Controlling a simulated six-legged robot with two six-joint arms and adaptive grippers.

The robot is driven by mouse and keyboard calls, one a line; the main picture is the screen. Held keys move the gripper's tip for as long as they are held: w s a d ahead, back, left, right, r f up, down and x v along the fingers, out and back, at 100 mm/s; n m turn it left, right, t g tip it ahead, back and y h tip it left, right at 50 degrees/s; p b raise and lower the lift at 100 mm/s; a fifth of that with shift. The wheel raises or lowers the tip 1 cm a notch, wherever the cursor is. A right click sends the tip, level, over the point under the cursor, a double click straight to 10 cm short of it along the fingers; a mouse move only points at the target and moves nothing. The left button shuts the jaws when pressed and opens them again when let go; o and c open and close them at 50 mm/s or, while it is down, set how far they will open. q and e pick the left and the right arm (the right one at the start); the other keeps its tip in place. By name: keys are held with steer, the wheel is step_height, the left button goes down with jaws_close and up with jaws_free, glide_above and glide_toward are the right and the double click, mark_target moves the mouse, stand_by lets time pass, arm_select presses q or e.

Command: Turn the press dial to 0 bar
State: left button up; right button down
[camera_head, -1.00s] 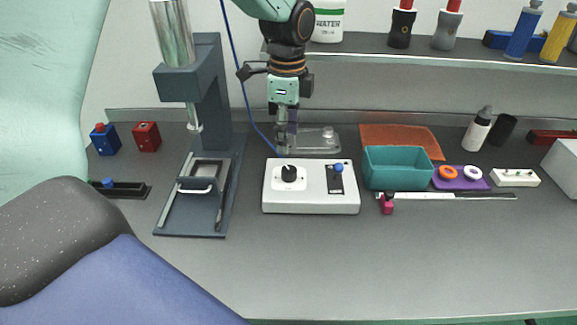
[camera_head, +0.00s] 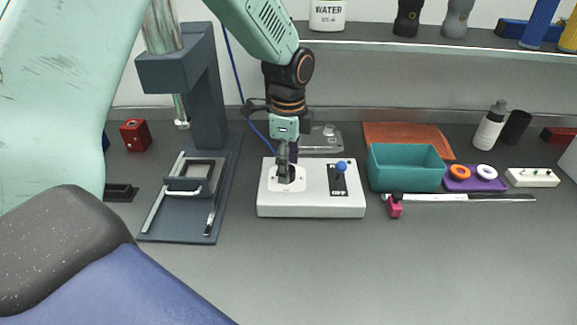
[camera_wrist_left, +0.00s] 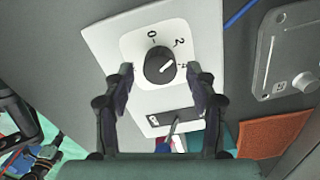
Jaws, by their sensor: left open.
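The white control box (camera_head: 315,205) stands on the bench, right of the dark press (camera_head: 208,95). Its black dial (camera_wrist_left: 159,65) shows in the left wrist view, with numbers 0, 2 and 4 beside it. The dial's white mark points to the right and slightly up, roughly between 2 and 4. My left gripper (camera_head: 287,170) is over the dial and mostly hides it in the head view. In the wrist view the left gripper (camera_wrist_left: 160,72) is open, one finger on each side of the dial, with gaps visible.
A blue-knobbed lever (camera_head: 341,167) rises from the box's right half. A teal bin (camera_head: 405,180) stands to the right, before an orange mat (camera_head: 400,135). A clear-topped grey plate (camera_head: 322,140) lies behind the box. The bench front is clear.

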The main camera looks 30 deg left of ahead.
arm_select(q)
steer(key=shift+a+f, duration=0.1)
steer(key=shift+f, duration=0.3)
steer(key=shift+s+a+f, duration=0.1)
steer(key=shift+s+a, duration=0.05)
